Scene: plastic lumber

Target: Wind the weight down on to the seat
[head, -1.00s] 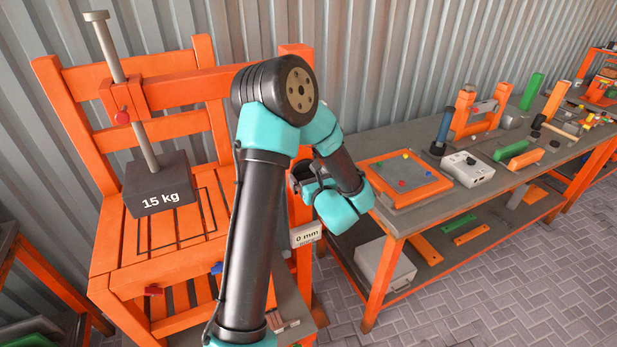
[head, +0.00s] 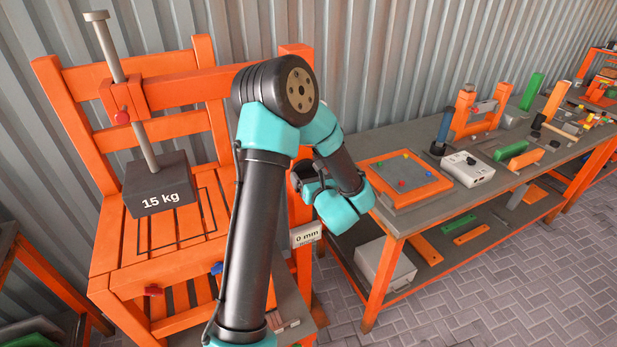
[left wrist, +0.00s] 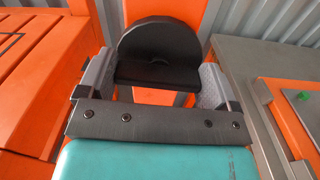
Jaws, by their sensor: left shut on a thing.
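The dark grey weight (head: 160,190) marked "15 kg" hangs on a grey rod (head: 118,60) above the orange slatted seat (head: 125,265). A dark outline shows on the seat, partly hidden by the weight; I cannot tell how large the gap below it is. My left gripper (head: 304,180) is beside the orange upright post (head: 298,58), right of the chair, partly hidden by my own arm. In the left wrist view, the black rounded handle (left wrist: 160,45) sits between the grey fingers, which are shut on it. My right gripper is not in view.
An "0 mm" display (head: 306,236) is on the post below my gripper. Right of the chair stands a bench (head: 415,215) with an orange-framed board (head: 405,178), a grey box and several tools. A corrugated wall is behind.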

